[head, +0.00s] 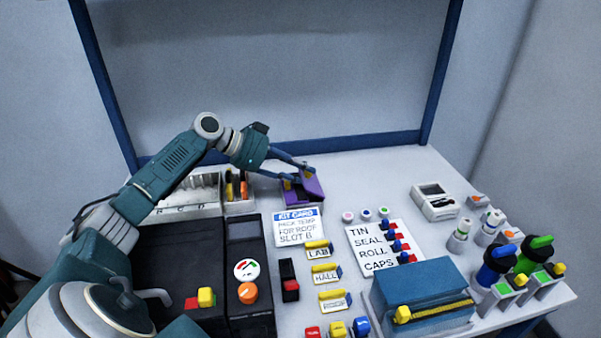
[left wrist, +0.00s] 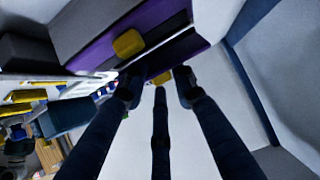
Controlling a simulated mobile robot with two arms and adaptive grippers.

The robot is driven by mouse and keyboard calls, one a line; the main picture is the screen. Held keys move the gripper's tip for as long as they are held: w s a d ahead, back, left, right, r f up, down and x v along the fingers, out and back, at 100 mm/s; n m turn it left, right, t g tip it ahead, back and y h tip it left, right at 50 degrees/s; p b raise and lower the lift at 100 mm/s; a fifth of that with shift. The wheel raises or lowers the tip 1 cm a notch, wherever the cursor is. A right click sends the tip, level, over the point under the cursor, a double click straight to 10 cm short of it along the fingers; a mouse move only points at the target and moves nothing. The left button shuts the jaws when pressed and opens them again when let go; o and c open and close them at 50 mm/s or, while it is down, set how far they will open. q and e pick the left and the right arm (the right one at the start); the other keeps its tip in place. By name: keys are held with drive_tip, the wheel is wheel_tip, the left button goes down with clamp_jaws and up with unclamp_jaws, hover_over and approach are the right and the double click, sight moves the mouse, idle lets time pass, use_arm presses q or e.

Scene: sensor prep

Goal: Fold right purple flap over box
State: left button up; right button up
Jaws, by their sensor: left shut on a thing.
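The small purple box (head: 304,193) stands near the back middle of the table, with a purple flap (head: 314,187) raised on its right side. A yellow tab shows at the left of the box and another at the flap's top. My left gripper (head: 307,171) reaches in from the left, its fingertips at the flap's upper edge. In the left wrist view, my fingers (left wrist: 159,88) close around the flap's yellow tab (left wrist: 161,77). Another yellow tab (left wrist: 128,43) lies on the purple surface beyond. The fingers hide part of the flap. My right gripper is not in view.
A kit card (head: 296,227) lies just in front of the box. A compartment tray (head: 188,199) stands left of it. The table behind and right of the box is clear.

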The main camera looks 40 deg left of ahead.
use_arm(q)
drive_tip(key=shift+w+r, duration=0.25)
drive_tip(key=shift+r, duration=0.3)
drive_tip(key=o, duration=0.9)
drive_tip(key=shift+d, duration=0.1)
drive_tip(key=shift+o, duration=0.4)
drive_tip(key=shift+d+f, duration=0.1)
drive_tip(key=shift+d, duration=0.05)
drive_tip(key=shift+f, duration=0.1)
drive_tip(key=shift+s+a, duration=0.35)
drive_tip(key=shift+a, duration=0.1)
drive_tip(key=v, duration=1.1)
drive_tip(key=shift+r, duration=0.25)
drive_tip(key=shift+d, duration=0.1)
